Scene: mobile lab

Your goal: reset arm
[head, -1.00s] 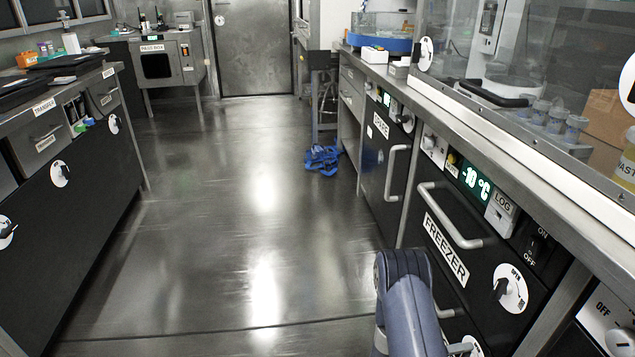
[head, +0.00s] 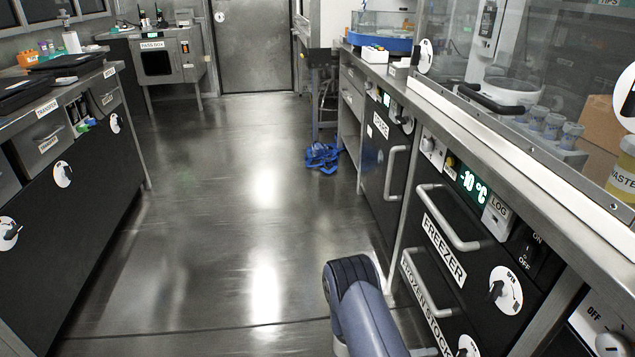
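Part of my arm shows at the bottom of the head view, a blue-grey link with a dark rounded joint, in front of the freezer cabinet. My gripper is out of the picture, so its opening and anything in it are hidden.
The freezer drawer (head: 466,240) and the frozen stock drawer (head: 424,300) stand close on the right, both looking shut. The fridge door (head: 382,165) is beyond them. A blue object (head: 322,157) lies on the floor. A counter (head: 60,200) runs along the left. The middle floor (head: 215,220) is clear.

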